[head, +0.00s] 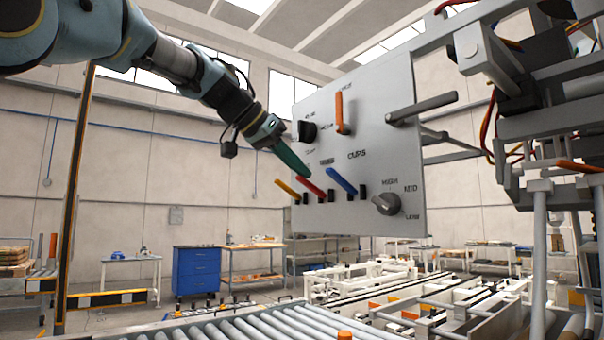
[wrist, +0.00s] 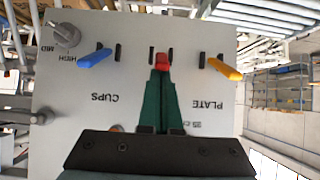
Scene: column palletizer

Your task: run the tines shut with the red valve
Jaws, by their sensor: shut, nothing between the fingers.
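The red valve (head: 312,187) is a short lever on the lower part of a grey control panel (head: 375,110), between a yellow lever (head: 287,188) and a blue lever (head: 342,181). My gripper (head: 306,172) has green fingers, and their tips are at the red valve in the head view. In the wrist view the shut fingers (wrist: 160,78) point at the red valve (wrist: 162,60), with the tips at or against it; actual contact is hard to tell. Nothing is between the fingers. The tines cannot be made out clearly in either view.
The panel also carries an orange lever (head: 339,112), a black knob (head: 307,131), a grey knob (head: 387,203) and a grey bar (head: 424,108) sticking out. A roller conveyor (head: 255,325) lies below. Cabled machinery (head: 500,70) stands at the right.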

